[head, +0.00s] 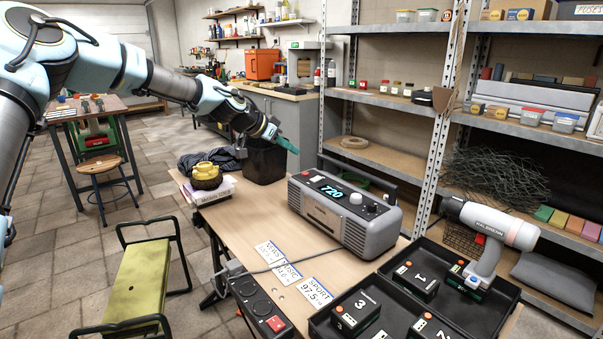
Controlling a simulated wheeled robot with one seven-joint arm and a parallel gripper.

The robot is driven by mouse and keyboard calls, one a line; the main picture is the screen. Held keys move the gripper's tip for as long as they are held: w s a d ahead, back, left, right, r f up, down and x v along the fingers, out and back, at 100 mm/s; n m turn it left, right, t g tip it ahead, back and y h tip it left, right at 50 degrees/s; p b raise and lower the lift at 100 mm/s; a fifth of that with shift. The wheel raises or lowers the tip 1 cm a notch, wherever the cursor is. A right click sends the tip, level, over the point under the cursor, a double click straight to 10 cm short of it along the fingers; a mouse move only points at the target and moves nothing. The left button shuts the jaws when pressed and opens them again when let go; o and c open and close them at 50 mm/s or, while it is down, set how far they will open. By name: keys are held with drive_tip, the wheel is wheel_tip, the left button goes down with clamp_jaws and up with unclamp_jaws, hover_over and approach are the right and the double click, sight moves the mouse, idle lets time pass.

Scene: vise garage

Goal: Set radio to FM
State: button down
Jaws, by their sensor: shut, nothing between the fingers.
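The radio (345,213) is a grey box with a carrying handle, standing upright on the wooden workbench (232,218). Its lit display reads 720 in blue. Knobs and a small switch sit on its top panel around the display; the switch position is too small to read. Cards reading NEWS, MUSIC and SPORT 97.5 (316,292) lie in front of it. My gripper (291,147) is shut and empty, above and to the left of the radio, near the black bin and apart from the radio.
A black bin (263,163) and a yellow object (206,175) stand at the bench's far left. A black case (475,298) with batteries and a drill (490,235) is at right. Shelves rise behind.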

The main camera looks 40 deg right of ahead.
drive_tip(key=shift+w+d+r, duration=0.15)
drive_tip(key=shift+d+r, duration=0.05)
drive_tip(key=shift+d, duration=0.05)
drive_tip(key=p, duration=0.3)
hover_over(313, 180)
drive_tip(key=f, duration=0.3)
drive_tip(key=a+f, duration=0.1)
drive_tip(key=f, duration=0.1)
drive_tip(key=shift+f, duration=0.25)
drive_tip(key=f, duration=0.1)
drive_tip(key=d+f+p, duration=0.1)
drive_tip(key=f, duration=0.1)
drive_tip(key=shift+w+f, duration=0.1)
drive_tip(key=shift+f, duration=0.15)
drive_tip(key=shift+d+f+p, duration=0.1)
drive_tip(key=shift+f+p, duration=0.2)
drive_tip(key=shift+f, duration=0.3)
